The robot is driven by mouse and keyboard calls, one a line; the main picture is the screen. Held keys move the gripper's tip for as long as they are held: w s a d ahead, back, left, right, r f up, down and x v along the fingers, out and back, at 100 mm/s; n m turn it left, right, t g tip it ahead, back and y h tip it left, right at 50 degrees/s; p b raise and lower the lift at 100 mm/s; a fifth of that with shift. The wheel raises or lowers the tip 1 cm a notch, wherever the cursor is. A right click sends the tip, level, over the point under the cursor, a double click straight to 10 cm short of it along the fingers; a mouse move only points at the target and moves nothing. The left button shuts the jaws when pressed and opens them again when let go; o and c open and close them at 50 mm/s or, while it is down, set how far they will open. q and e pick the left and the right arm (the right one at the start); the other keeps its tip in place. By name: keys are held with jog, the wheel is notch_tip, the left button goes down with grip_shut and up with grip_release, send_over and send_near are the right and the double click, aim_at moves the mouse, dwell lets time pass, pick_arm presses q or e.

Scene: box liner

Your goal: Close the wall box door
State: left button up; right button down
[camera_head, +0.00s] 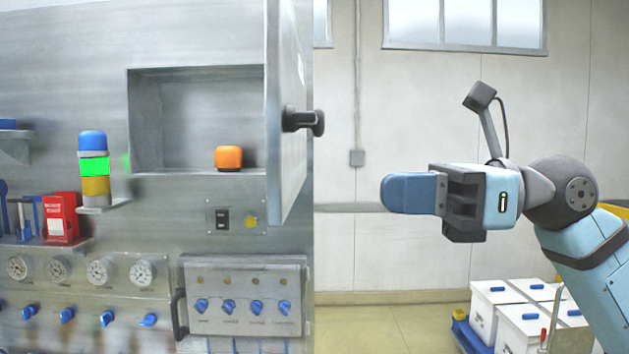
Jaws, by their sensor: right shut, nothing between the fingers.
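The wall box (195,120) is a recess in the grey metal panel. Its door (287,130) is hinged at the recess's right side and stands open, swung out towards me and seen nearly edge-on. A dark handle (305,121) sticks out from the door's right face. An orange object (229,157) sits on the floor of the recess. My right gripper (392,194) is shut and empty, to the right of the door and a little lower than the handle, apart from both. Its blue fingers point left. My left gripper is not in view.
A stacked signal light (94,167) stands on a small shelf left of the recess. A lower control box (245,300) with blue knobs and a dark handle projects below. The space between door and right gripper is clear.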

aim_at(288, 193)
jog(key=a+p, duration=0.2)
jog(key=a, duration=0.7)
jog(key=shift+p, duration=0.35)
jog(key=shift+a, duration=0.1)
